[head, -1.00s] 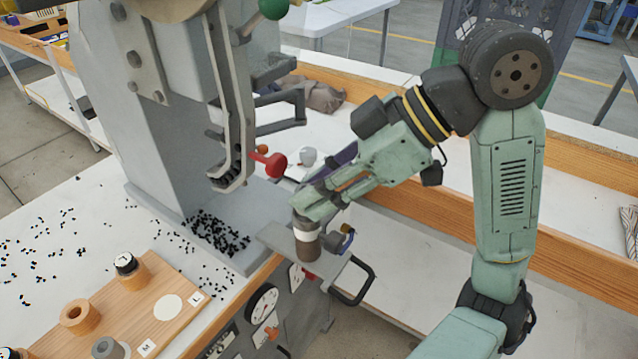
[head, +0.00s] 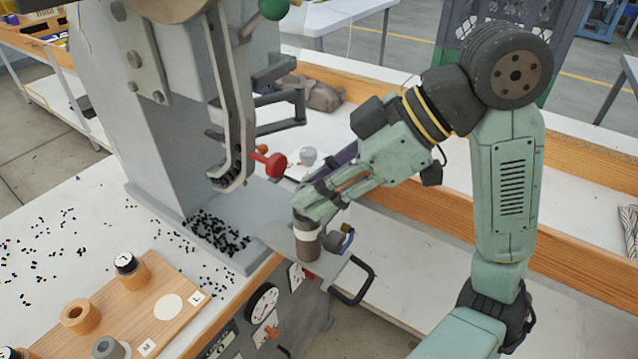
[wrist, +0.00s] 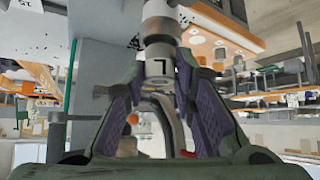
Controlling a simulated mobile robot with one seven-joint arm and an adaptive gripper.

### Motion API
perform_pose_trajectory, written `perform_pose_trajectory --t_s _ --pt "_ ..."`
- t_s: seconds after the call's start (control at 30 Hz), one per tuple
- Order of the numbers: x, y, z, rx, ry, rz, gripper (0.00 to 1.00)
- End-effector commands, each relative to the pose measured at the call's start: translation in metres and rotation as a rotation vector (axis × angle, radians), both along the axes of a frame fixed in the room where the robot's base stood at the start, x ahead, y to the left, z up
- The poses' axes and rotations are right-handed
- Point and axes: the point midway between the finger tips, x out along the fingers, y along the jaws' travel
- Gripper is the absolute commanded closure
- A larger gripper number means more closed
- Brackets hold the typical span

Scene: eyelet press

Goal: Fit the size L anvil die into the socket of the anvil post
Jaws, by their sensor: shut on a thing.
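The size L anvil die (wrist: 158,68) is between the fingers of my gripper in the wrist view. It is pale, with a dark letter that appears upside down. My gripper (head: 304,213) is shut on it above the anvil post (head: 307,247), seen beside the press in the head view. The post also shows just past the die in the wrist view (wrist: 162,28), roughly in line with it. My fingers hide most of the die in the head view. The socket is hidden, and I cannot tell whether the die touches the post or sits in it.
A wooden die board (head: 190,318) with other parts and an empty white spot by the L tag lies at the lower left. The grey press (head: 150,140), its red knob (head: 276,164) and a black handle (head: 357,285) stand close to my gripper. Small black eyelets are scattered about.

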Motion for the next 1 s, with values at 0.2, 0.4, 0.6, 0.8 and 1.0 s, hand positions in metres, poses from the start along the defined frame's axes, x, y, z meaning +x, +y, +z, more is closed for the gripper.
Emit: perform_pose_trajectory --t_s 0.2,0.4,0.6,0.8,1.0 --pt "0.0 0.0 0.0003 0.001 0.0 0.0 1.0" --pt "0.0 0.0 -0.0023 0.001 0.0 0.0 1.0" --pt "0.0001 0.0 -0.0065 0.001 0.0 0.0 1.0" --pt "0.0 0.0 -0.0076 0.0 0.0 0.0 1.0" --pt "-0.0001 0.0 -0.0066 -0.001 0.0 0.0 1.0"
